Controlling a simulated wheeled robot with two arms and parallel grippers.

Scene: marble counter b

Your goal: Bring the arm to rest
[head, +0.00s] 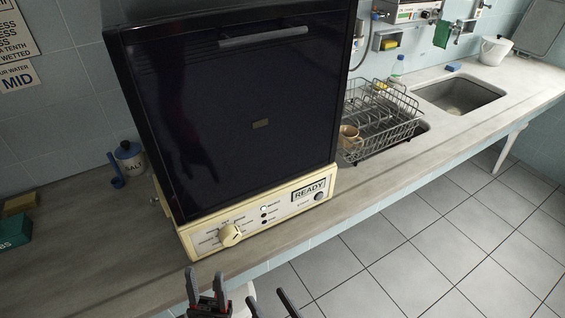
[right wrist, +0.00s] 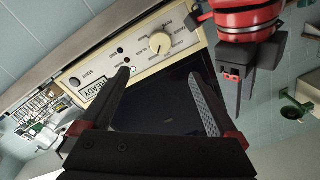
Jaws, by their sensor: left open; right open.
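My left gripper (head: 206,284) is at the bottom edge of the head view, in front of the appliance, with its two fingers apart and nothing between them. My right gripper (head: 270,299) is just to its right, only its fingertips showing. In the right wrist view my right gripper (right wrist: 160,85) is open and empty, pointing at the appliance's front. My left gripper's dark finger and red wrist (right wrist: 238,25) also show there at the upper right, close by.
A cream appliance (head: 262,222) with a dark front panel (head: 230,130), a dial (head: 230,236) and a READY label stands on the counter (head: 120,262). A wire dish rack (head: 385,125) holding a brown mug (head: 350,138) and a sink (head: 458,95) are to the right. Tiled floor is open in front.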

